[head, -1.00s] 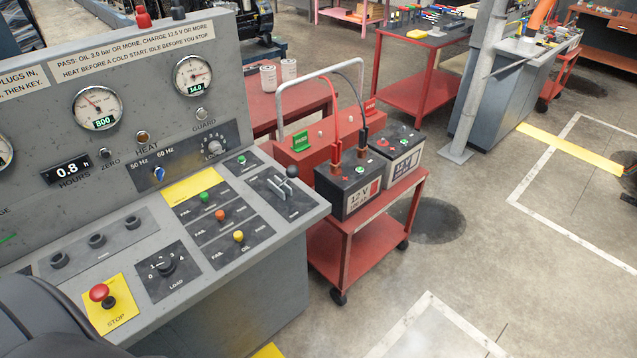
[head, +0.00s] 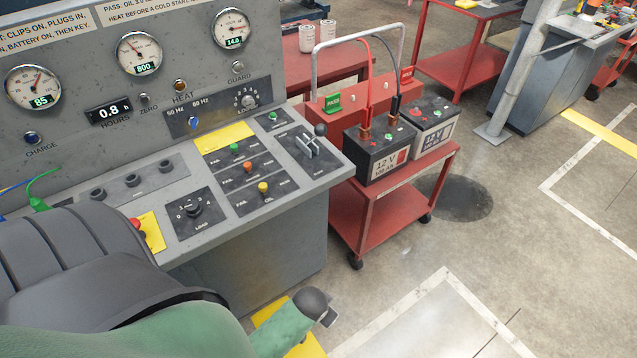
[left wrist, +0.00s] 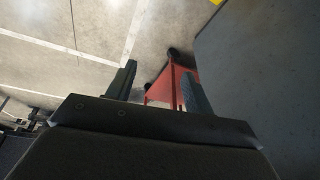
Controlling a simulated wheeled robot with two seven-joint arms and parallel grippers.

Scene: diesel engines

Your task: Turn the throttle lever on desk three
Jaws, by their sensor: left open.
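The grey control desk (head: 250,211) fills the left half of the head view; no desk number shows. A lever with a black ball knob (head: 320,130) and a grey cross-shaped part stands on a dark panel at the desk's right end. I take it for the throttle lever. My left arm comes in at the bottom left, with its dark end and left gripper (head: 329,316) low in front of the desk, well below the lever and apart from it. In the left wrist view the two fingers of the left gripper (left wrist: 159,70) are apart with nothing between them. My right gripper is out of view.
A red trolley (head: 373,225) with two 12 V batteries (head: 378,152) and cables stands close to the desk's right side. The red stop button (head: 136,223) and load knob (head: 193,210) are on the desk top. The floor in front of the trolley is clear.

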